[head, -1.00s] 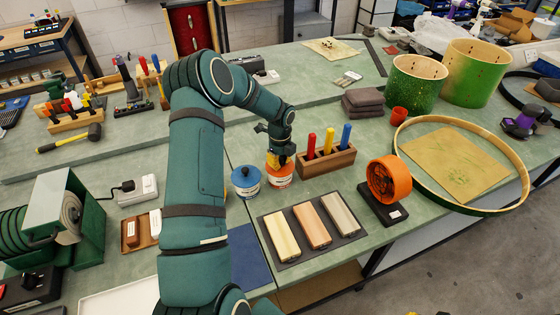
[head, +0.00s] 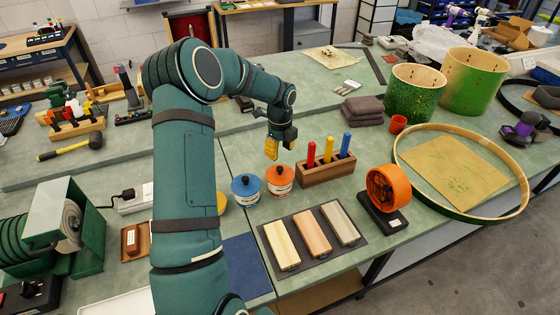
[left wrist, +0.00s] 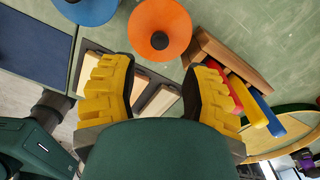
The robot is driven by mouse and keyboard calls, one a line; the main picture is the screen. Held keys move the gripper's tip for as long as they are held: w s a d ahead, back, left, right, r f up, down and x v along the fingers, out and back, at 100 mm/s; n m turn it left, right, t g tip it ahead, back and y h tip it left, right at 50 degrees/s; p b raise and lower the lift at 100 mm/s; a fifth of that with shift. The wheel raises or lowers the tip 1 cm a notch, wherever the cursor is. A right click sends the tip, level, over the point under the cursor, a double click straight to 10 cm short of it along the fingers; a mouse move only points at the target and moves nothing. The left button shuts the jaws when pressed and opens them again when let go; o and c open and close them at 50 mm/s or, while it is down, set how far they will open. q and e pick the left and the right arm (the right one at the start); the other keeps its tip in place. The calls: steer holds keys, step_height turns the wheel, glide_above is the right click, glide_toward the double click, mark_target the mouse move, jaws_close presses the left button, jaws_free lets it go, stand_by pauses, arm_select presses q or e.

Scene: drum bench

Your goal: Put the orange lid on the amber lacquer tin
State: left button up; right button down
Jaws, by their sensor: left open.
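The orange lid (head: 279,173) lies flat on top of the amber lacquer tin (head: 280,189), which has a pale label, and looks level. In the left wrist view the lid (left wrist: 160,25) shows from above with its dark knob. My left gripper (head: 279,149) is open and empty, above the lid and apart from it. Its yellow fingers (left wrist: 157,85) are spread wide in the left wrist view. My right gripper is not in view.
A blue-lidded tin (head: 246,190) stands close left of the amber tin. A wooden holder (head: 328,171) with red, yellow and blue tools stands close right. A dark mat with several sanding blocks (head: 312,233) lies in front. A yellow item (head: 222,202) is partly hidden by my arm.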

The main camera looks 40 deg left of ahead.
arm_select(q)
steer(key=shift+r, duration=1.55)
